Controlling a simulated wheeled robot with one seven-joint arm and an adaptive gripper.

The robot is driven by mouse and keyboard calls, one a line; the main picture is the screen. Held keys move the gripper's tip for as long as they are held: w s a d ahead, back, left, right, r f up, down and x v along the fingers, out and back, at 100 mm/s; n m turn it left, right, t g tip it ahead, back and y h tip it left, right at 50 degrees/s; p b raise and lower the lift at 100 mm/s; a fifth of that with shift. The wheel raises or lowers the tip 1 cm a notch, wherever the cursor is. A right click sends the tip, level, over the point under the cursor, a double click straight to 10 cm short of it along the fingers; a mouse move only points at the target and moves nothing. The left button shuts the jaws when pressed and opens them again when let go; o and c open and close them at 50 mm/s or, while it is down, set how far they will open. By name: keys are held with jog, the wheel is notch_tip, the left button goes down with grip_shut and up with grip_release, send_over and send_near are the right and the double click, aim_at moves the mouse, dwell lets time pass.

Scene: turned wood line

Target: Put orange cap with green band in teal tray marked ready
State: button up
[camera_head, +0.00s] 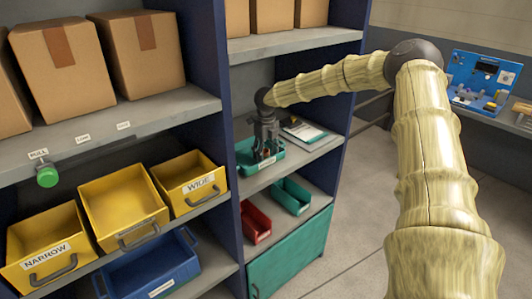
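My gripper (264,150) reaches down into a teal tray (270,164) on the middle shelf of the right-hand rack. The fingers are small and dark, and I cannot tell whether they are open or shut. Small items show between and below the fingertips, too small to identify. I cannot make out an orange cap with a green band. A second teal tray (291,196) stands on the shelf below. I cannot read a "ready" mark on either tray.
A clipboard or booklet (303,131) lies right of the upper teal tray. A red bin (256,222) stands beside the lower one. Yellow bins (124,206), a blue bin (155,270) and cardboard boxes (62,65) fill the left rack. A dark blue upright (209,80) divides the racks.

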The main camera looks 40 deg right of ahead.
aim_at(266, 158)
jog(key=shift+s+r+b, duration=0.1)
jog(key=shift+r+b, duration=0.95)
jog(key=shift+r, duration=2.8)
